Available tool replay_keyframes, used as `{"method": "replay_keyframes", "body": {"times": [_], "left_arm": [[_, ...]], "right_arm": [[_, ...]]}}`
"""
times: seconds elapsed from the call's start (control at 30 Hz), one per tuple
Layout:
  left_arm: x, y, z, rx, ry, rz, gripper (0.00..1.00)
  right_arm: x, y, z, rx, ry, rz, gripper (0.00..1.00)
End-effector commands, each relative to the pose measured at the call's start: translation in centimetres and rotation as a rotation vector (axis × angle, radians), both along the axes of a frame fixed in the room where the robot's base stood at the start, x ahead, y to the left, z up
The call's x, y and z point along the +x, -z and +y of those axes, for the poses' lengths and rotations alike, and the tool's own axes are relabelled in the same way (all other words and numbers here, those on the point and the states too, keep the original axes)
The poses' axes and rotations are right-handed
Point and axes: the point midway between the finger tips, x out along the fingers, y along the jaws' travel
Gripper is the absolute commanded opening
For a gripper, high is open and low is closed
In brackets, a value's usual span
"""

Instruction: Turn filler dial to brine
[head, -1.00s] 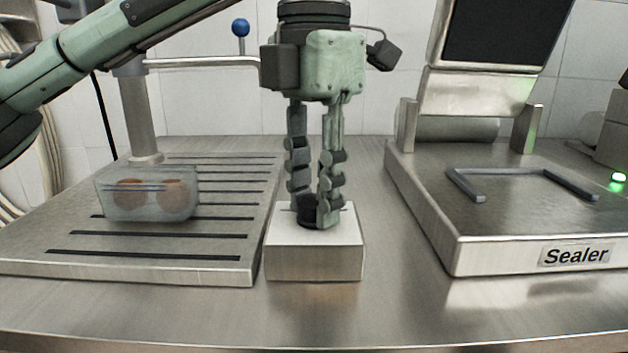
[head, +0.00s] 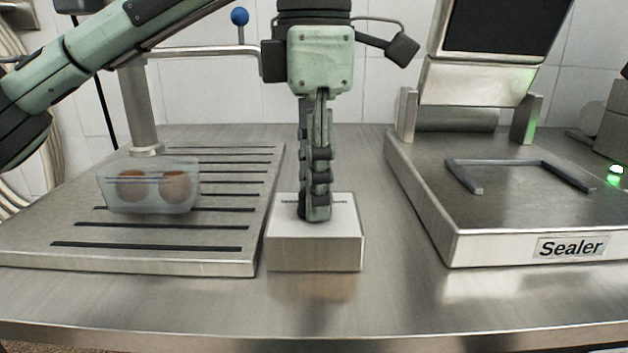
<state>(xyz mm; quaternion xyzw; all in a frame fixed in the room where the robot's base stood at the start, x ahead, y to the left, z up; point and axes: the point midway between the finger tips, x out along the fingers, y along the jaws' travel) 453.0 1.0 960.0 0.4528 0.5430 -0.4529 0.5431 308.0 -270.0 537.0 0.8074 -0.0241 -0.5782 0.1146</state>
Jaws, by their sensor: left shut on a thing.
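The filler dial's box is a small pale block (head: 315,254) with a white top, in the middle of the steel table in the head view. Some dark print shows on its top at the back, too small to read. My left gripper (head: 315,216) points straight down over the top of the box, its fingers close together and shut on the dial. The dial itself is hidden behind the fingers, so its setting cannot be read. My right gripper is not in view.
Left is a slotted steel drain platform (head: 150,262) with a clear container (head: 150,190) holding two brown round things. A blue-knobbed lever (head: 240,17) and pipe stand behind. Right is the sealer (head: 470,245) with a grey frame on it. The table front is clear.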

Motion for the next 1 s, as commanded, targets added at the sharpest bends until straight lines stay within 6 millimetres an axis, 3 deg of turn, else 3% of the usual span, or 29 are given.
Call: {"method": "replay_keyframes", "body": {"times": [0.27, 0.3, 0.47, 0.8, 1.0], "left_arm": [[0.0, -0.1, 0.0, -0.001, 0.002, -0.001, 0.0], [0.0, -0.1, 0.0, -0.001, 0.002, -0.001, 0.3], [0.0, -0.1, 0.0, -0.001, 0.001, -0.001, 0.49], [0.0, -0.3, 0.0, 0.0, 0.0, -0.002, 0.49], [0.0, -3.3, 0.0, 0.0, -0.003, -0.005, 0.49]], "right_arm": [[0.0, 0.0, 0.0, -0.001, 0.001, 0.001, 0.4], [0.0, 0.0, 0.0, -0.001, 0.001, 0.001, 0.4], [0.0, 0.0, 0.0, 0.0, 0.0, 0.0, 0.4], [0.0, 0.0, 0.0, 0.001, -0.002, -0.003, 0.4], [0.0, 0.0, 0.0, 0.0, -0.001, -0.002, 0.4]]}}
